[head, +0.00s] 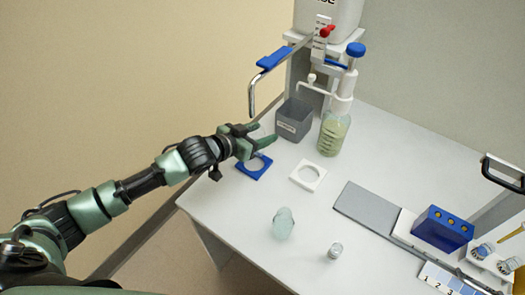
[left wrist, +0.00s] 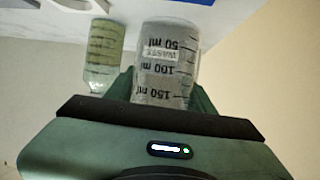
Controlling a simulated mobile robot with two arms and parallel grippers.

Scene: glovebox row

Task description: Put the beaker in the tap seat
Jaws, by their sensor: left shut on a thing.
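The beaker (left wrist: 166,65) is clear, with dark ml markings that read upside down in the left wrist view. My left gripper (head: 265,133) is shut on it. In the head view the clear beaker hardly shows between the fingers. A tap spout (head: 251,100) with a blue lever (head: 274,58) hangs behind and above the gripper. A blue ring seat (head: 254,177) lies on the bench just below the gripper, partly hidden by it. A white ring seat (head: 314,187) lies to its right. Whether the beaker touches the blue seat I cannot tell. My right gripper is not in view.
A grey waste bin (head: 293,124) and a pump bottle of greenish liquid (head: 333,134) stand behind the seats. A glass vessel (head: 283,223) and a small vial (head: 335,251) stand nearer the front. A grey plate (head: 367,206) and a blue block (head: 442,229) are at right.

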